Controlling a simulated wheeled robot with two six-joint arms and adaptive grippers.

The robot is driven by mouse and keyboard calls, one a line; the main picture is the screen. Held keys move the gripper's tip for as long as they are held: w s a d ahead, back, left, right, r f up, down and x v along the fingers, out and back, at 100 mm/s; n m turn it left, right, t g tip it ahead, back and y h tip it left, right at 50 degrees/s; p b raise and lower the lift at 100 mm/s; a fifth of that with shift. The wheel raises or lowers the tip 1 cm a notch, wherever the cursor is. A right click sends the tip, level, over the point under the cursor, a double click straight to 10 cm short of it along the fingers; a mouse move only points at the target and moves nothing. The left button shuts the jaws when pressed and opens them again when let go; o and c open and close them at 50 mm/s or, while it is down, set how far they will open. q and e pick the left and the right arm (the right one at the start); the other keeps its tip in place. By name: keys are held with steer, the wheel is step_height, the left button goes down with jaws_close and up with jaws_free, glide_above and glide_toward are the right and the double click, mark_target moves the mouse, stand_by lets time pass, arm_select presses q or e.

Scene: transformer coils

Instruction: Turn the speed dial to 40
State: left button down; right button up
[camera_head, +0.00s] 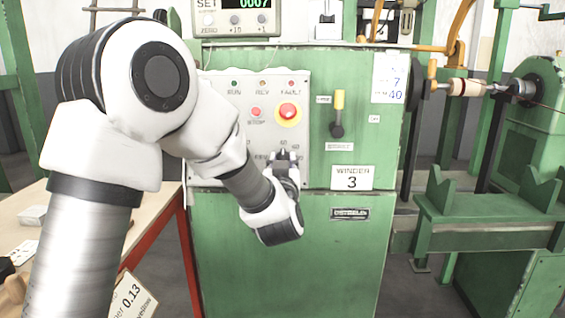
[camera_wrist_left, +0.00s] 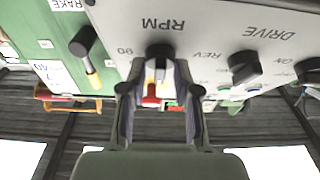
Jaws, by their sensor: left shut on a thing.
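The speed dial (camera_wrist_left: 160,50) is a dark knob under the upside-down RPM label in the left wrist view. My left gripper (camera_wrist_left: 158,68) is shut on it, one finger on each side. In the head view my left gripper (camera_head: 287,158) is at the lower right of the grey control panel (camera_head: 215,130). The gripper hides the dial there. A "90" mark shows beside the dial in the wrist view; the other marks are partly covered. I cannot tell which number the dial points to. My right gripper is not in view.
A red emergency button (camera_head: 288,112) in a yellow ring sits above the gripper. The brake lever (camera_head: 338,115) with a yellow handle is to its right. A drive knob (camera_wrist_left: 245,68) is near the fingers. A card (camera_head: 390,78) shows 7 and 40.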

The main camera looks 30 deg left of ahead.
arm_select(q)
steer(key=shift+r, duration=0.1)
steer(key=c, duration=1.2)
jaws_free()
steer(key=shift+w, duration=0.1)
steer(key=v, duration=1.2)
